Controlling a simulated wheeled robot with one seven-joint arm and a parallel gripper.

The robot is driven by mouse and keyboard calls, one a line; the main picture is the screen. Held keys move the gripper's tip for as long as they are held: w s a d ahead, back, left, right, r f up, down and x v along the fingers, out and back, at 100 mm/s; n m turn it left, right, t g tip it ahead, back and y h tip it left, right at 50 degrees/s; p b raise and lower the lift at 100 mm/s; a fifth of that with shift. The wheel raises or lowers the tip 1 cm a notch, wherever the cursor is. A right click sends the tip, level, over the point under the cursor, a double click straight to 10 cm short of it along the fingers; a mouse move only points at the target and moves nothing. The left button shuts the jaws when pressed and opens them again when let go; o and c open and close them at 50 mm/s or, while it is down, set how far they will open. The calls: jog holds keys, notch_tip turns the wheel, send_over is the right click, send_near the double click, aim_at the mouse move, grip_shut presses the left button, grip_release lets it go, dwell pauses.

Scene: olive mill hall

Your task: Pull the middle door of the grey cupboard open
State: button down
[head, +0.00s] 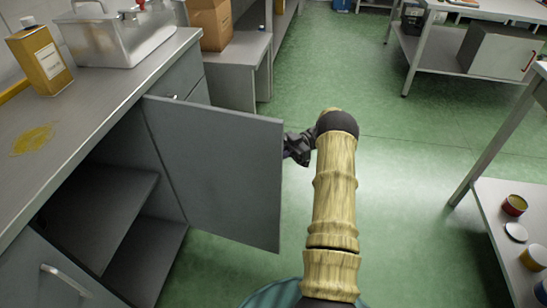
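The grey cupboard (183,72) stands on the left under a worktop. Its middle door (215,165) is swung wide open and sticks out into the aisle, with its hinge side at the cupboard front. The open compartment shows a grey shelf (105,205) inside, with nothing seen on it. My gripper (290,148) is at the door's free edge, on the far side, partly hidden by the door and by my arm. Its fingertips and the door's handle are hidden, so I cannot tell whether it grips anything.
A neighbouring door with a bar handle (66,280) is shut at the lower left. The worktop holds a yellow can (40,60), a metal basin (115,38) and a yellow stain (34,138). A table with tins (514,205) stands at right. Green floor (400,150) between is clear.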

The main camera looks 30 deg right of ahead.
jog(key=shift+w+a+f, duration=0.1)
jog(key=shift+w+a, duration=0.1)
jog(key=shift+a, duration=0.2)
jog(key=c, duration=1.9)
grip_release()
jog(key=shift+d, duration=0.1)
jog(key=o, duration=0.4)
jog(key=shift+w+a, duration=0.15)
jog(key=shift+a, duration=0.15)
jog(key=shift+d, duration=0.3)
jog(key=shift+d, duration=0.15)
